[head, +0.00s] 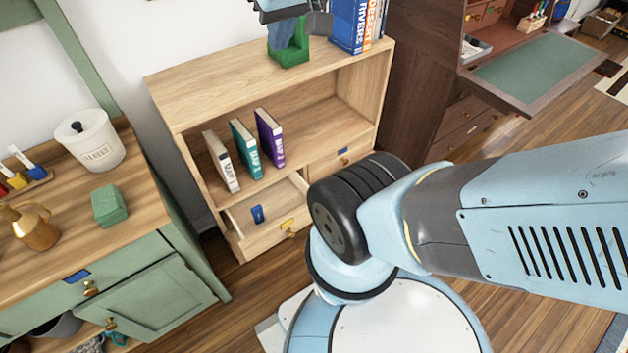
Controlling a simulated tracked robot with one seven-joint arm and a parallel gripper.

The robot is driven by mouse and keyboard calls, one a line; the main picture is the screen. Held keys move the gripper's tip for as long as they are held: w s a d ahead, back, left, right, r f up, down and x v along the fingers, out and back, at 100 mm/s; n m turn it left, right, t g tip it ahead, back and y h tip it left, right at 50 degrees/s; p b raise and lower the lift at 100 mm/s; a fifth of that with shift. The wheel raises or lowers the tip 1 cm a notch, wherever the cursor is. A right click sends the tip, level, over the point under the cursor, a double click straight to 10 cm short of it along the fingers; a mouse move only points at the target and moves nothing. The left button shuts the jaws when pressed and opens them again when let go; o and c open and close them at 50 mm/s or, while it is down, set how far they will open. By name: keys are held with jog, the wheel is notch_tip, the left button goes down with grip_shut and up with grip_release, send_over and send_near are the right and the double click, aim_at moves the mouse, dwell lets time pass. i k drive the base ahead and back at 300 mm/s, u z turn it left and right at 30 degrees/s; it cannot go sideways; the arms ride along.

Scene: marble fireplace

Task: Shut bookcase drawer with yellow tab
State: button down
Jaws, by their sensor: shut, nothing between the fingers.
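The wooden bookcase (205,88) stands against the wall in the middle of the view. Its low drawer with the yellow tab (287,223) is pulled out, and I see down into it. The drawer front (265,240) has a small brass knob (291,234) beside the tab. A small blue object (257,214) lies inside the drawer. My arm enters from the right, and its black joint hides the drawer's right end.
Another bookcase drawer with a blue tab (342,150) looks shut. Books (245,148) stand on the shelf. A green cabinet (150,300) is at left, and a dark desk with a lowered green flap (540,70) at right.

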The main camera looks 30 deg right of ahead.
aim_at(284, 202)
jog(key=k, duration=1.7)
jog(key=z, duration=0.5)
jog(key=i, duration=1)
jog(key=u, duration=0.05)
